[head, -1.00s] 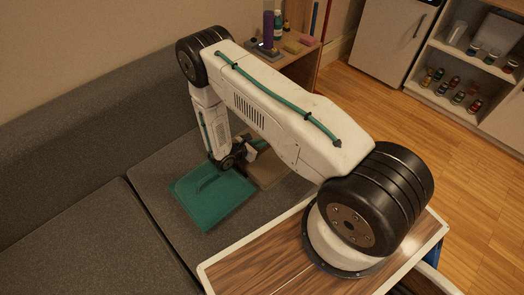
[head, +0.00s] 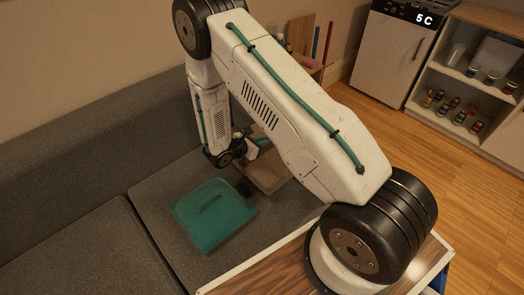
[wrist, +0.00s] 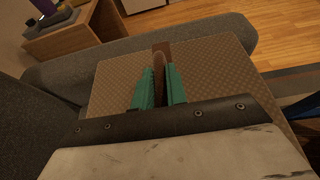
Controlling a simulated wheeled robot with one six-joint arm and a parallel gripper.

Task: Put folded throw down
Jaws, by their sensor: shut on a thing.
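A tan, woven-patterned folded throw (head: 275,178) with a raised brown strap is at my gripper, beyond the teal item on the sofa seat. In the wrist view the throw (wrist: 215,75) spreads flat on both sides of my gripper. My gripper's teal fingers (wrist: 159,88) are shut on the strap at the throw's middle. In the head view my gripper (head: 262,143) is partly hidden by my arm, which also covers part of the throw. I cannot tell whether the throw's underside touches the seat.
A teal flat item (head: 215,228) with a raised handle lies on the grey sofa (head: 80,245). A wooden desk (wrist: 60,38) with small items stands beyond. A wood-topped table (head: 255,277) is in front. Open shelves (head: 470,85) with jars and a small fridge (head: 390,50) stand far right.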

